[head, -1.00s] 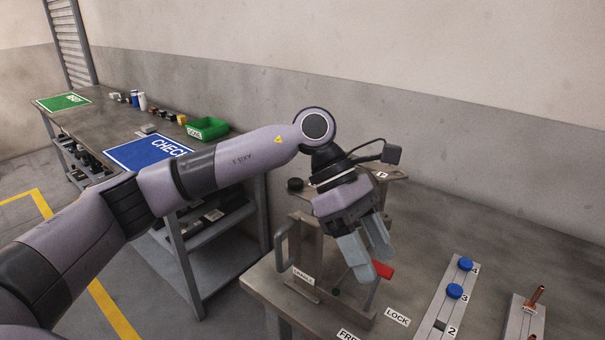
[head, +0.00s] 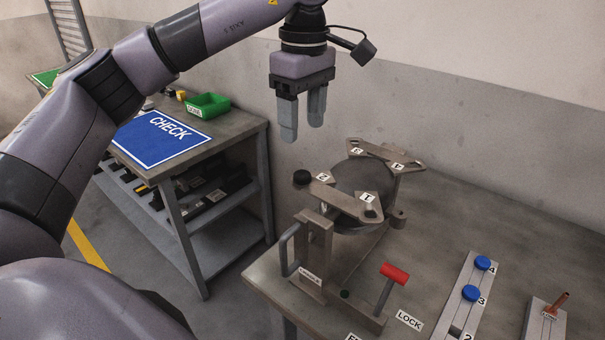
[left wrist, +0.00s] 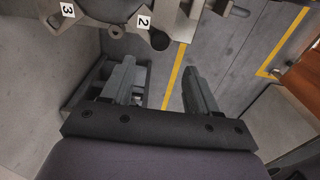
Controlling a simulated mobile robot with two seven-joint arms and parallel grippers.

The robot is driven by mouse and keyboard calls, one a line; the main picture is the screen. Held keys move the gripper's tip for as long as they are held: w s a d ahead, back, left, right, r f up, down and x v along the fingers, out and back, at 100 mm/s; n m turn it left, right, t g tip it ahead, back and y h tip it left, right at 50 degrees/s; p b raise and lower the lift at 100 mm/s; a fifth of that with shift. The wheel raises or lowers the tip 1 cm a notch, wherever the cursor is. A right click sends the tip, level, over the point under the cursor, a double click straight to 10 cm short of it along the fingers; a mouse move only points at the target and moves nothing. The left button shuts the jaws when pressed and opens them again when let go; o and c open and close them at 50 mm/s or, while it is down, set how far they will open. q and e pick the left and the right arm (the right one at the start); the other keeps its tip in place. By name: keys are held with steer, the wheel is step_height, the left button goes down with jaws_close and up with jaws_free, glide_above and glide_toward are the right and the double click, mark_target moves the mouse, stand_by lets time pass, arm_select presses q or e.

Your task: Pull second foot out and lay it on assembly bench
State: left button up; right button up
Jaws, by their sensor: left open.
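A black round foot (head: 302,177) sits at the end of the bracket arm (head: 345,200) marked 2 and 1, on the assembly bench's fixture. It also shows in the left wrist view beside label 2 as a dark round piece (left wrist: 160,40). My left gripper (head: 302,128) is open and empty, fingers pointing down, above the foot and apart from it. In the left wrist view its fingers (left wrist: 158,88) are spread with nothing between them. The assembly bench (head: 500,225) has a grey top. My right gripper is not in view.
A red-handled lever (head: 395,273) stands near the LOCK label (head: 409,320). A rail (head: 470,300) holds blue round pieces at 3 and 4. A green bin (head: 208,105) and blue CHECK mat (head: 160,138) lie on the left bench. The back right of the assembly bench is clear.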

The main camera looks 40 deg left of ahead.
mark_target(302, 174)
arm_select(q)
step_height(302, 174, down, 8)
steer(key=b, duration=0.5)
steer(key=shift+b, duration=0.4)
steer(key=shift+f, duration=0.55)
stand_by(0.8)
jaws_close()
steer(key=shift+r, duration=0.15)
